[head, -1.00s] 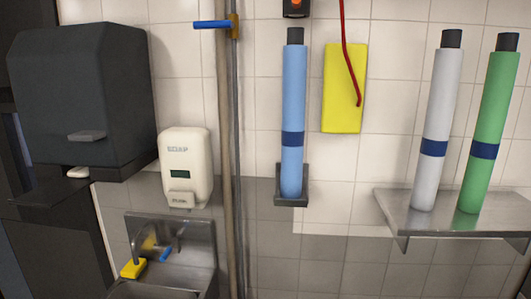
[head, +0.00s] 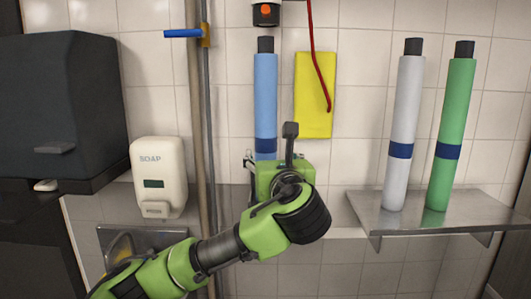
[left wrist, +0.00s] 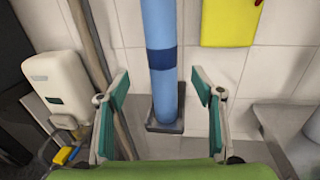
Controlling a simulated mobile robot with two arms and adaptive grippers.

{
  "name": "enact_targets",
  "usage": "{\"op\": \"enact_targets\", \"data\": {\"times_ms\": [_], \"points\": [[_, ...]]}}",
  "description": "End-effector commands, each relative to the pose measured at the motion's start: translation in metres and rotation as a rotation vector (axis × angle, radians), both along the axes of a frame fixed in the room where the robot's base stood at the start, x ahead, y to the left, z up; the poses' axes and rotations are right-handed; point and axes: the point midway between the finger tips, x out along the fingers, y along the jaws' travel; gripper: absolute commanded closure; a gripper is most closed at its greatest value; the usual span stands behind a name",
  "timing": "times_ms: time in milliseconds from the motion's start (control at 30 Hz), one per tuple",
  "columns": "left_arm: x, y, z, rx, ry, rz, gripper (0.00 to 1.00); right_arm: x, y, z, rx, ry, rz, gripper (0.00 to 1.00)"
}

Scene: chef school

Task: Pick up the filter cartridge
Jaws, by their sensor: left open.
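A tall blue filter cartridge (head: 265,95) with a dark blue band and black cap stands upright against the tiled wall. Its lower part is hidden behind my left gripper (head: 268,158) in the head view. In the left wrist view the blue cartridge (left wrist: 160,25) stands in a small dark wall bracket (left wrist: 165,126), between the spread teal-padded fingers of my left gripper (left wrist: 159,88). The gripper is open, with gaps in view on both sides of the cartridge. A white cartridge (head: 404,115) and a green cartridge (head: 455,120) stand upright on a metal shelf. My right gripper is not in view.
The metal shelf (head: 348,200) juts from the wall at the right. A pipe (head: 196,110), soap dispenser (head: 158,175) and dark wall box (head: 60,100) lie to the left. A yellow panel (head: 308,115) with a red cord (head: 319,60) hangs right of the blue cartridge.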

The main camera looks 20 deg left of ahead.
Motion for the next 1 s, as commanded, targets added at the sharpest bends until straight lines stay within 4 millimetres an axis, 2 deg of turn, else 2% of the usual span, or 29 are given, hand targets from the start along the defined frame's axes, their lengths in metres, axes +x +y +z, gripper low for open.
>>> {"op": "enact_targets", "data": {"times_ms": [33, 233, 467, 667, 800, 1000], "points": [[0.01, 0.007, 0.003, 0.001, 0.004, 0.006, 0.39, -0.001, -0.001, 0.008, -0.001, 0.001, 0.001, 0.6], [0.043, 0.021, 0.002, -0.003, 0.003, 0.003, 0.39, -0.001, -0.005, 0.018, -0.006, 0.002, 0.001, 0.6], [0.059, 0.027, 0.002, -0.004, 0.001, 0.0, 0.39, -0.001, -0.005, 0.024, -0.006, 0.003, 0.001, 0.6], [0.086, 0.037, 0.007, -0.004, 0.004, 0.002, 0.39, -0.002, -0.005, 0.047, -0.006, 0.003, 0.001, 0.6], [0.101, 0.043, 0.004, -0.004, 0.002, 0.001, 0.39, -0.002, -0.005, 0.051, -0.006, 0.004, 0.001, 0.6], [0.104, 0.045, 0.002, -0.004, 0.0, -0.002, 0.39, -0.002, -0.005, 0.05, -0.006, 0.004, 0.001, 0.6]]}}
